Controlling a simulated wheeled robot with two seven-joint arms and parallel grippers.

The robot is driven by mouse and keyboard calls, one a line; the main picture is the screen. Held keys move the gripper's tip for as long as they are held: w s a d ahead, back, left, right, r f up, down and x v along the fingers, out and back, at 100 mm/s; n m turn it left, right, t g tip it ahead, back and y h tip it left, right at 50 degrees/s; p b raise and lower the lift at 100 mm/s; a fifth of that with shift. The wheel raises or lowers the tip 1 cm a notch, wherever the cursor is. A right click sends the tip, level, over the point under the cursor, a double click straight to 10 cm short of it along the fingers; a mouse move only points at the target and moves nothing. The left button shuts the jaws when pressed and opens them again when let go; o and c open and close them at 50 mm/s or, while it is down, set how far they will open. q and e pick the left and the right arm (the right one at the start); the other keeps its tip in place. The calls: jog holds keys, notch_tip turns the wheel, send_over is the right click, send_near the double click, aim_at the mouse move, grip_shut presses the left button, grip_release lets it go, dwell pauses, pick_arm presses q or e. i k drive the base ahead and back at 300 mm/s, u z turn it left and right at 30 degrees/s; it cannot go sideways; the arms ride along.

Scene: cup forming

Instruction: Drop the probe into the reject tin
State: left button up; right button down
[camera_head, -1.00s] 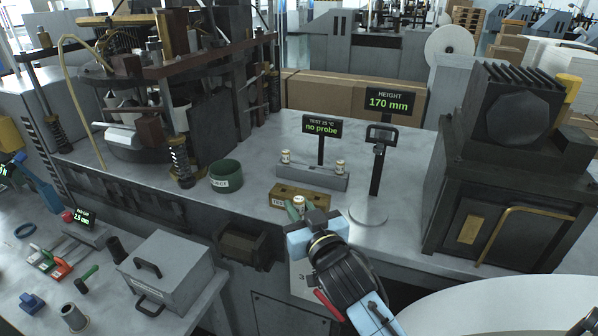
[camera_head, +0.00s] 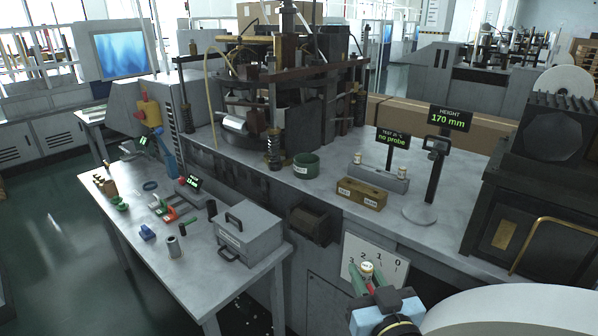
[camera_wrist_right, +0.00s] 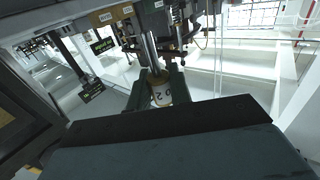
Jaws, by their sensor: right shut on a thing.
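The probe (camera_head: 366,268) is a small pale cylinder with a gold-coloured band. My right gripper (camera_head: 368,277) is shut on it, with green fingers on either side. The wrist view also shows the probe (camera_wrist_right: 160,92) between the fingers, with dark digits on its side. In the head view they appear in front of the white number board. The reject tin (camera_head: 306,166) is a round, open, dark green tin with a white label, on the bench behind and left of the gripper. The probe is clear of the tin. Its inside is mostly hidden. My left gripper is not in view.
A brass-coloured block (camera_head: 361,194) and a grey rack (camera_head: 381,180) with two small cylinders stand right of the tin. A height gauge (camera_head: 420,215) stands beside them. A dark bin (camera_head: 310,225) hangs on the bench front. A grey lidded box (camera_head: 246,233) is on the left table.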

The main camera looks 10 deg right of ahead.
aim_at(311, 173)
jog(key=u, duration=0.7)
jog(key=i, duration=0.65)
jog(key=u, duration=0.6)
